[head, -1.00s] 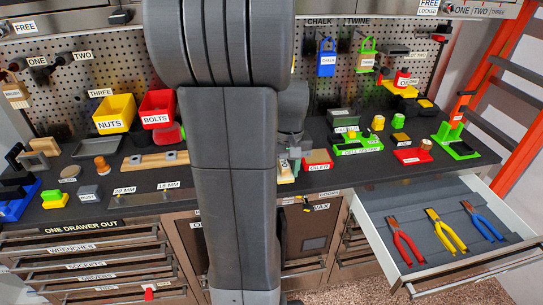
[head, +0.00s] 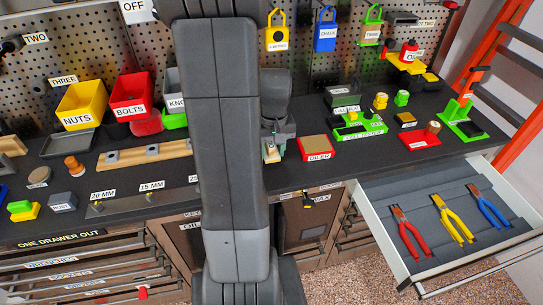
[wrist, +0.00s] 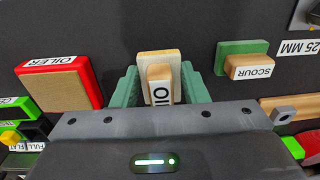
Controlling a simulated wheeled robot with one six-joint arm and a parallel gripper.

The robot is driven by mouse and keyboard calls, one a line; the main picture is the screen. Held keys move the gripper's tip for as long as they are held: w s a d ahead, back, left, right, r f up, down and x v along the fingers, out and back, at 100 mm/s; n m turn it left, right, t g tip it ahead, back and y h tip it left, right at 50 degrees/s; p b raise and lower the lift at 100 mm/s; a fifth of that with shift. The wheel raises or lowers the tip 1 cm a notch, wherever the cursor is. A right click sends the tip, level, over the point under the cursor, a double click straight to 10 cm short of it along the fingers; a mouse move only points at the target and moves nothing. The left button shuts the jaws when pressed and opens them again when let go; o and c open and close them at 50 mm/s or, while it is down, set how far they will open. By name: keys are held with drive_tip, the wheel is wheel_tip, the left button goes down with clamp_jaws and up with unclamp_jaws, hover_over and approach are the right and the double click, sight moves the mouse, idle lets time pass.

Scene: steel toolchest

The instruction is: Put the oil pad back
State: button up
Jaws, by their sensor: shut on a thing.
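The oiler tray (wrist: 52,66) has a bare brown inside and stands left of the pad in the wrist view. I cannot tell whether the pad touches the bench.
A green scour pad (wrist: 235,48) lies on the other side of the gripper. A green cell tester (head: 362,131) stands beyond the oiler tray. An open drawer (head: 400,265) with several pliers juts out at right. My arm hides the middle of the bench.

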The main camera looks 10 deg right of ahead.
sight(272, 158)
drive_tip(key=shift+f, duration=1.6)
drive_tip(key=shift+f, duration=0.1)
drive_tip(key=o, duration=1)
drive_tip(key=shift+o, duration=0.2)
drive_tip(key=r, duration=1.2)
drive_tip(key=shift+s+d+r, duration=0.15)
drive_tip(key=shift+s, duration=0.05)
